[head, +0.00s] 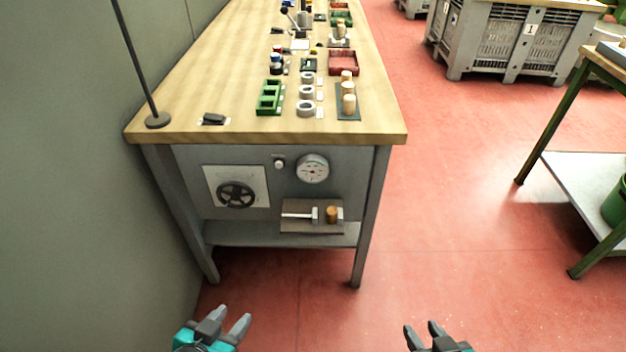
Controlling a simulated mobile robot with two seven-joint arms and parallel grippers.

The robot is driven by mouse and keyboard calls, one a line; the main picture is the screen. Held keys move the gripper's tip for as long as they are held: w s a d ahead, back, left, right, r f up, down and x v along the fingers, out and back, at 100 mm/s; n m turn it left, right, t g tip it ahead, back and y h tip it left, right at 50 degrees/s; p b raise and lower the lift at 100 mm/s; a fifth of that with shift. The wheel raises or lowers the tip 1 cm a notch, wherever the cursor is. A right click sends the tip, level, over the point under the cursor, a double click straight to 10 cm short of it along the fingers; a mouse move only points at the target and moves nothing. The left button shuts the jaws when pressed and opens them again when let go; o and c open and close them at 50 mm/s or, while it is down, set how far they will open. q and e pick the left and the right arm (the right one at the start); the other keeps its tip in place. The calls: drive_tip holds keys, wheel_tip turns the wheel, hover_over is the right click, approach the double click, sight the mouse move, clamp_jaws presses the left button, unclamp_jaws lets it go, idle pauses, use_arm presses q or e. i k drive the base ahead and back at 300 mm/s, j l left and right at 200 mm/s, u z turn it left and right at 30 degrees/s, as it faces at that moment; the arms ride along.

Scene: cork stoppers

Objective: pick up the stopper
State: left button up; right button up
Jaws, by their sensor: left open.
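Several pale, cork-coloured stoppers (349,104) stand in a row on a dark green mat (355,115) near the right edge of the workbench top. A browner, cork-like cylinder (332,214) sits at the brown panel (297,228) low on the bench front, beside a metal T-shaped part (301,215). I cannot tell which stopper is meant. My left gripper (229,318) is open and empty at the bottom of the view, in front of the bench. My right gripper (423,329) is open and empty, further right. Both are well apart from the stoppers.
The wooden workbench (170,95) carries a green tray (270,97), white rings (305,108) and a red tray (343,62). A thin pole (135,60) stands at its left corner. Red floor (450,215) is clear to the right, before a green-legged table (550,130).

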sight(331, 213)
drive_tip(key=i+j, duration=0.2)
drive_tip(key=i, duration=0.3)
drive_tip(key=i+j, duration=0.25)
drive_tip(key=i, duration=0.2)
drive_tip(key=u, duration=0.05)
